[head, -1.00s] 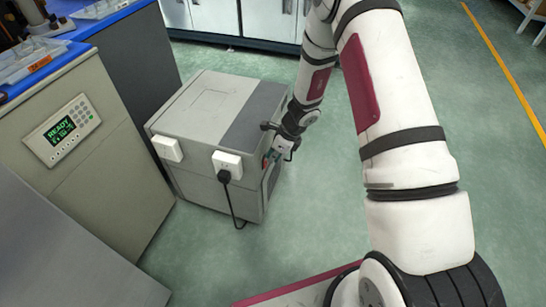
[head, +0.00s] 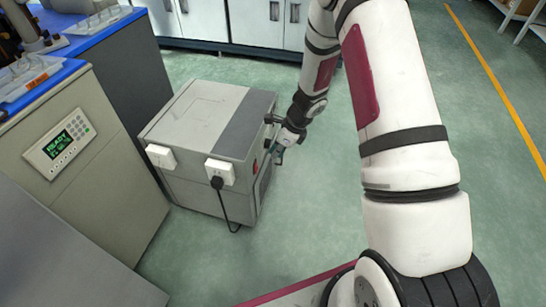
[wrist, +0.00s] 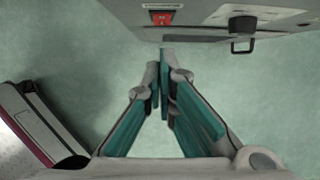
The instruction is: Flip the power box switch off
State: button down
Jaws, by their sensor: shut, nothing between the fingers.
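The power box (head: 195,120) is a grey box on the floor, left of my arm in the head view. Its red switch (wrist: 162,18) shows on the box face at the top of the wrist view, with a label above it. My gripper (wrist: 160,68) is shut and empty, its teal-padded fingers together. The fingertips lie below the switch in the wrist view, apart from it.
A black handle or latch (wrist: 241,34) sticks out right of the switch. White sockets (head: 220,172) are on the box's front, one with a black plug and cable. A cabinet with a READY display (head: 60,145) stands left. Green floor (head: 310,220) is clear to the right.

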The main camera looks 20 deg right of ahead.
jog(key=shift+a+p+v, duration=0.2)
jog(key=shift+p+v, duration=0.15)
jog(key=shift+v, duration=0.6)
jog(key=shift+a+p+v, duration=0.2)
jog(key=shift+p+v, duration=0.1)
jog(key=shift+v, duration=0.6)
jog(key=shift+w+r, duration=0.25)
jog(key=s+a+r+n+y, duration=0.1)
jog(key=s+a+r+n, duration=0.25)
jog(key=r, duration=0.45)
jog(key=s+a+r+n, duration=0.2)
jog(key=s+r+n, duration=0.3)
jog(key=r, duration=0.4)
jog(key=s+a+r+n+y, duration=0.1)
jog(key=s+a+r+n, duration=0.25)
jog(key=r, duration=0.45)
jog(key=s+d+r+n+g+h, duration=0.1)
jog(key=s+d+r+n+h, duration=0.2)
jog(key=s, duration=0.7)
jog(key=s+d+r+n+h, duration=0.1)
jog(key=s+r+n, duration=0.1)
jog(key=s+n, duration=0.55)
jog(key=s+d+r+n+g+h, duration=0.1)
jog(key=s+d+r+n, duration=0.15)
jog(key=s, duration=0.85)
notch_tip(320, 180, up, 29)
jog(key=t+p, duration=0.3)
jog(key=p, duration=2.4)
jog(key=shift+t, duration=0.4)
